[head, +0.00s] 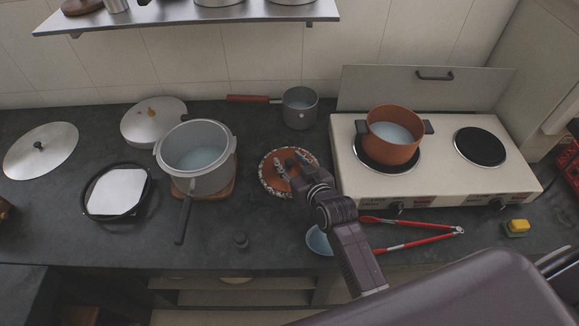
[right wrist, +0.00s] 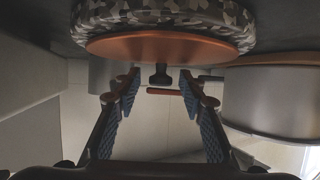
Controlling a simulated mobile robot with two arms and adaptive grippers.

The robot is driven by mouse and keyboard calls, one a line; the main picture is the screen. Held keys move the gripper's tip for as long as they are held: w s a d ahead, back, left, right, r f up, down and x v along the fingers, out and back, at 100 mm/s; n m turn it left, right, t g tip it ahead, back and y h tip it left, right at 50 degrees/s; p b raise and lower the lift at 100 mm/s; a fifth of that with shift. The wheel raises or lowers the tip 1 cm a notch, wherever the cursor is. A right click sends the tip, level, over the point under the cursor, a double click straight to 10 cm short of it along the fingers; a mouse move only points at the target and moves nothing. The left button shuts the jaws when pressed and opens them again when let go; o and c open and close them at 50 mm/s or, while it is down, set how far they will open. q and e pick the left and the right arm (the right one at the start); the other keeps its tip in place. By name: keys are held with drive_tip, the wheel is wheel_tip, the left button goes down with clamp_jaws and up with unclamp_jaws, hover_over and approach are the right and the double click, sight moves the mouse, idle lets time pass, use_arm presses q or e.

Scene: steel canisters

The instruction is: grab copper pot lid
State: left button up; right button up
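The copper pot lid (head: 272,182) lies on a round speckled mat (head: 262,173) in the middle of the counter, left of the stove. It also shows in the right wrist view (right wrist: 160,46), with its dark knob (right wrist: 160,76) pointing at the gripper. My right gripper (head: 286,168) is over the lid. In the right wrist view its two fingers (right wrist: 159,84) are apart, one on each side of the knob, with gaps between. The copper pot (head: 391,150) stands on the stove's left burner. My left gripper is not in view.
A grey pot (head: 205,177) with a long handle stands left of the lid, and a small saucepan (head: 300,110) behind it. The white stove (head: 440,185) is close on the right. Red tongs (head: 410,243) and a blue bowl (head: 318,240) lie in front.

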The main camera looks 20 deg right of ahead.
drive_tip(key=shift+w+f, duration=0.1)
drive_tip(key=shift+w, duration=0.05)
clamp_jaws()
drive_tip(key=shift+r, duration=0.2)
